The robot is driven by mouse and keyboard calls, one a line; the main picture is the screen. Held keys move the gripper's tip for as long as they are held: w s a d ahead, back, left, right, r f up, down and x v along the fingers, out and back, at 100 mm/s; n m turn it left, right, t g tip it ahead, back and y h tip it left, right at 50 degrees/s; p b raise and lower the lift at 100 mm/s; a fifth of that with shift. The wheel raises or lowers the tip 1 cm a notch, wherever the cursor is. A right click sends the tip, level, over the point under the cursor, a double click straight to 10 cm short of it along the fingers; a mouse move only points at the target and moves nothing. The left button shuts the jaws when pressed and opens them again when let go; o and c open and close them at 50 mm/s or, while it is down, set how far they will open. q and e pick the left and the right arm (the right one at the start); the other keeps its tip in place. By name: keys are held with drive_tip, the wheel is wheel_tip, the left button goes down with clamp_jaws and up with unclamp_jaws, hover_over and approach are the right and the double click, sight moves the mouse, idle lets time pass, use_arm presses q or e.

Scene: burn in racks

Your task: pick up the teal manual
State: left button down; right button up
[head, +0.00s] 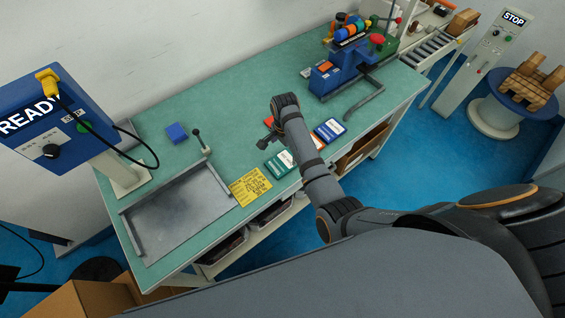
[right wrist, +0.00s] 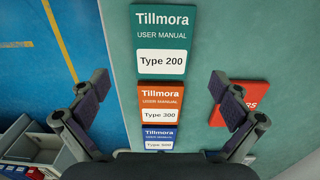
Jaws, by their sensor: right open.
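The teal manual (head: 280,164) lies flat on the green bench near its front edge, beside a yellow sheet. In the right wrist view the teal manual (right wrist: 162,40), marked "Type 200", lies ahead of my fingertips, near the middle. My right gripper (head: 268,130) is over the bench, past the manual from the front edge. It also shows in the right wrist view (right wrist: 160,84), with its fingers wide apart and nothing held between them. My left gripper is out of view.
An orange manual (right wrist: 161,101) and a blue manual (right wrist: 160,137) lie in line with the teal one. A red item (right wrist: 238,98) lies by the right finger. A yellow sheet (head: 250,186), a metal tray (head: 180,215) and a blue vise (head: 340,72) are on the bench.

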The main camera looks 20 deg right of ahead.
sight(282, 162)
drive_tip(key=shift+a+f+p, duration=0.2)
drive_tip(key=shift+f+p, duration=0.05)
drive_tip(key=shift+f, duration=1.4)
drive_tip(key=shift+a+f+p, duration=0.15)
drive_tip(key=shift+f+p, duration=0.05)
drive_tip(key=shift+f, duration=1.4)
drive_tip(key=c, duration=1.2)
drive_tip(key=shift+r, duration=0.15)
